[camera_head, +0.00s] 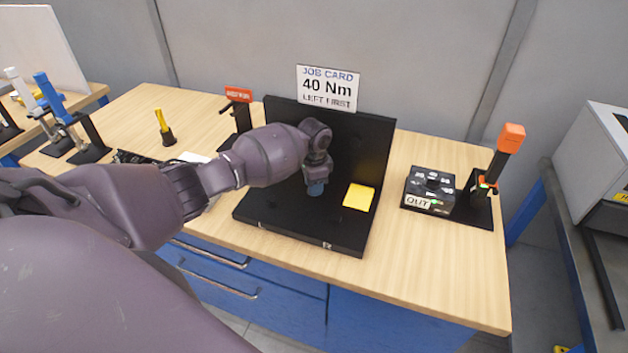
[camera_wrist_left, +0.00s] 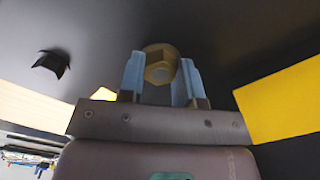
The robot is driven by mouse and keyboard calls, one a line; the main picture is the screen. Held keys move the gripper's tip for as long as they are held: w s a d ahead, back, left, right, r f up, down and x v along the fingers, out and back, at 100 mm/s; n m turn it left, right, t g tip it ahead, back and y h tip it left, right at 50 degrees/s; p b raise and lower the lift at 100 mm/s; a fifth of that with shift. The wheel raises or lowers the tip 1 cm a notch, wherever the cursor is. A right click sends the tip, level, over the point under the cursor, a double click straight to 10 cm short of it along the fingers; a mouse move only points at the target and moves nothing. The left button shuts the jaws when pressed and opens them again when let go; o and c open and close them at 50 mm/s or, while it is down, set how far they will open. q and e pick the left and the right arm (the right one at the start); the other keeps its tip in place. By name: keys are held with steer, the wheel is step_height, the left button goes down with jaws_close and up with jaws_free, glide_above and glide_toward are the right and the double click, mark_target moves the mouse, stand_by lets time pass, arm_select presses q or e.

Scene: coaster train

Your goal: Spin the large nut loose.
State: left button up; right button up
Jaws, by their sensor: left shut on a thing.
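The large nut (camera_wrist_left: 161,58) is a brass-coloured hexagon on the black upright panel, seen in the left wrist view. My left gripper (camera_wrist_left: 162,80) has its two blue fingers on either side of the nut and is shut on it. In the head view my left gripper (camera_head: 316,188) reaches the front of the black stand (camera_head: 362,130), and my own wrist hides the nut there. My right gripper is not in view.
A job card (camera_head: 328,88) reading 40 Nm, left first, tops the panel. A black device marked OUT (camera_head: 430,190) and an orange-topped tool (camera_head: 511,138) stand to the right. The bench front right is clear.

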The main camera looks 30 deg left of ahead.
arm_select(q)
steer(key=n, duration=0.4)
steer(key=shift+d+n, duration=0.1)
steer(key=shift+n, duration=0.2)
steer(key=n, duration=0.4)
steer(key=shift+n, duration=0.3)
steer(key=n, duration=0.4)
steer(key=shift+n, duration=0.3)
steer(key=shift+f+n, duration=0.1)
steer(key=shift+n, duration=2.1)
steer(key=shift+s, duration=0.1)
steer(key=o, duration=0.9)
step_height(320, 180, up, 11)
steer(key=shift+b, duration=0.3)
